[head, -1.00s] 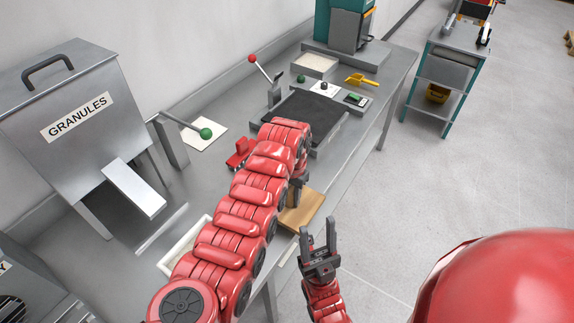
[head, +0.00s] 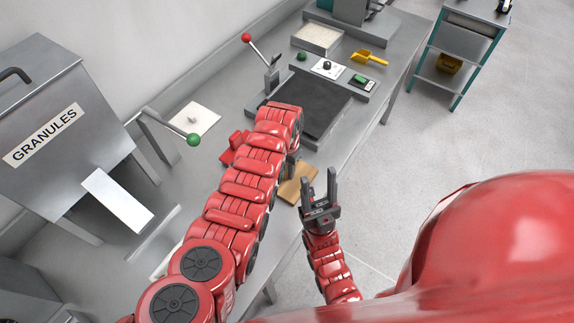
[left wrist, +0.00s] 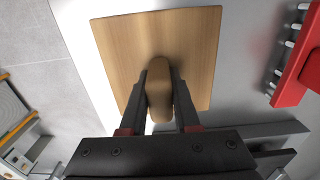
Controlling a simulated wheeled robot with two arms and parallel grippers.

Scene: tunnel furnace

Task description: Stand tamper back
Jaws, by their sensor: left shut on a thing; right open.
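The tamper shows as a square wooden plate (left wrist: 195,45) with a rounded wooden handle (left wrist: 159,90) in the left wrist view. My left gripper (left wrist: 160,100) is shut on the handle, one finger on each side. In the head view the wooden plate (head: 298,184) shows near the bench's front edge, partly covered by my left arm. My left gripper (head: 291,167) is mostly hidden there. I cannot tell whether the plate touches the bench. My right gripper (head: 319,190) is open and empty, in front of the bench edge.
A black mat (head: 312,108) lies beyond my left arm. A red object (head: 234,148) sits left of the arm; it also shows in the left wrist view (left wrist: 297,75). A green-knobbed lever (head: 193,139) and the granules hopper (head: 60,140) stand at left.

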